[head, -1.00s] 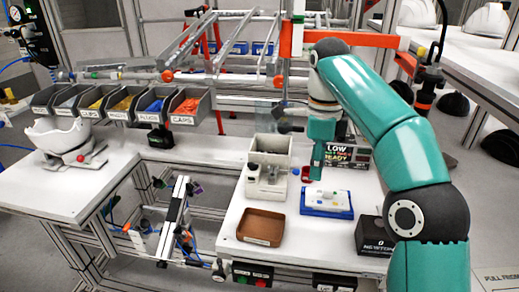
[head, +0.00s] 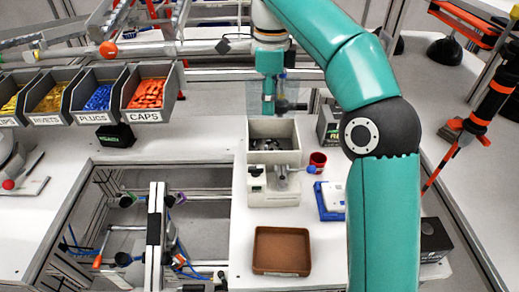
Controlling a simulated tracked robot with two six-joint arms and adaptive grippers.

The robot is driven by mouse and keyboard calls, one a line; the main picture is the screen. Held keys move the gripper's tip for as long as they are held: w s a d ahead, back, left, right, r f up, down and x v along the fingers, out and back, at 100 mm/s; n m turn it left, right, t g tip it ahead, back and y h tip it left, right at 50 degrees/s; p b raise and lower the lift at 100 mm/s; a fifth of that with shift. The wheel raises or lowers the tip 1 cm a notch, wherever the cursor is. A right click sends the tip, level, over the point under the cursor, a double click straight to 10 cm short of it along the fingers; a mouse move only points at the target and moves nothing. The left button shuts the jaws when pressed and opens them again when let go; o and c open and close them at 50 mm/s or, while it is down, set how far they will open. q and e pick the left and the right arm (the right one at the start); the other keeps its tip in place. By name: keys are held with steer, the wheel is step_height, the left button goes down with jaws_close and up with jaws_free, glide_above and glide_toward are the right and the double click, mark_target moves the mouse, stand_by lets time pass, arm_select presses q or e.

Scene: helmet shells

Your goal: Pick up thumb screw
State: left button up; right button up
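I cannot single out a thumb screw. Small dark parts (head: 268,144) lie inside the open top of a pale box-shaped dispenser (head: 258,197) on the white table, too small to name. My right gripper (head: 268,108) hangs pointing down, just above and behind the dispenser's bin in the picture. Its fingers are seen edge-on, so I cannot tell whether they are open or shut, and I see nothing held. A clear panel stands beside it. My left gripper is not in view.
A brown tray (head: 282,231) lies in front of the dispenser and looks empty. A red cup (head: 317,160) and a blue-and-white board (head: 328,199), partly behind my arm, are to its right. Labelled bins (head: 148,118) stand at the left. A black box (head: 433,240) is at the right.

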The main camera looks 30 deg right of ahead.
mark_target(266, 146)
step_height(266, 146, down, 10)
steer(key=b, duration=0.2)
steer(key=shift+a+b, duration=0.1)
steer(key=shift+b, duration=0.3)
steer(key=shift+w+a+f, duration=0.1)
steer(key=shift+f, duration=2.9)
jaws_close()
steer(key=shift+r, duration=0.1)
